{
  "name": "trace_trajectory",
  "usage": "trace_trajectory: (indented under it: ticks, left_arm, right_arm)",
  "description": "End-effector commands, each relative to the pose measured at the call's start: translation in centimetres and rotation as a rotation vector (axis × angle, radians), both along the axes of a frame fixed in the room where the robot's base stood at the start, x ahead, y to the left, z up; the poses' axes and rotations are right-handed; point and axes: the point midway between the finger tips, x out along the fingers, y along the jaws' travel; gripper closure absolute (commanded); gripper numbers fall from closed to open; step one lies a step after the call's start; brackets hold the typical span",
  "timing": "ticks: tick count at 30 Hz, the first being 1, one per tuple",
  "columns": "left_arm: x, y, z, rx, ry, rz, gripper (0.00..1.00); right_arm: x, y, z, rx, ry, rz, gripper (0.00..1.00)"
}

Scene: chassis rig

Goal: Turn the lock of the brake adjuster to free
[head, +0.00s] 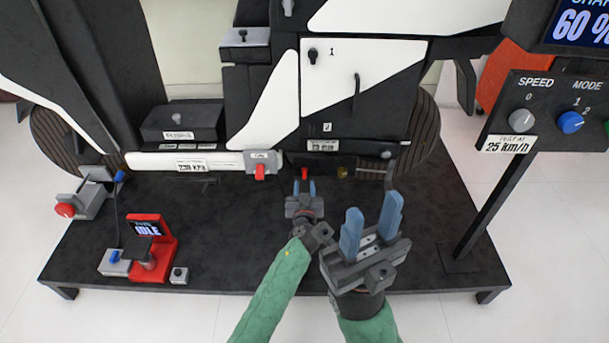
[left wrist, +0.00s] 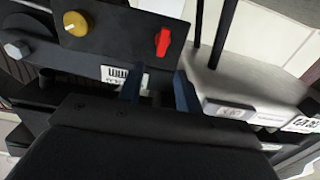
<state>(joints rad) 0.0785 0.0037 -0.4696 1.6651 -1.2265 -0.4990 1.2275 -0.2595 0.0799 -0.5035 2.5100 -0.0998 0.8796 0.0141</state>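A black panel, which seems to be the brake adjuster (head: 323,160), sits low on the rig, with a small red lever (head: 305,173), a gold knob (head: 343,172) and a grey bolt. In the left wrist view the red lever (left wrist: 163,42) lies just beyond my left fingertips, roughly between them, with the gold knob (left wrist: 76,23) further left. Which part is the lock is not labelled legibly. My left gripper (head: 304,186) is open and empty just in front of the red lever, apparently not touching it. My right gripper (head: 372,225) is open and empty, nearer and to the right.
A red stand with an IDLE display (head: 151,250) is at the platform's left. A control box (head: 550,115) on a post stands at the right. The platform's middle is clear.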

Motion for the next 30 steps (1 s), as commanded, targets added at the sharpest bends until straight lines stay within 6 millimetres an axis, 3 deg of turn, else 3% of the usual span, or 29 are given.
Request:
trace_trajectory:
  ticks: [12, 26, 27, 30]
  left_arm:
    - [5.1, -0.1, 0.0, 0.003, 0.0, -0.001, 0.65]
    - [6.2, 0.0, 0.0, 0.001, 0.001, 0.0, 0.65]
    - [6.2, 0.0, 0.0, 0.001, 0.001, 0.0, 0.67]
    - [6.2, 0.0, 0.0, 0.001, 0.001, 0.0, 0.87]
  right_arm:
    - [0.1, 0.2, -0.8, -0.013, 0.006, -0.004, 0.64]
    - [0.1, 0.2, -1.0, -0.016, 0.009, -0.006, 0.64]
    - [0.1, 0.2, -1.0, -0.016, 0.009, -0.006, 0.64]
    - [0.1, 0.2, -1.0, -0.017, 0.008, -0.006, 0.64]
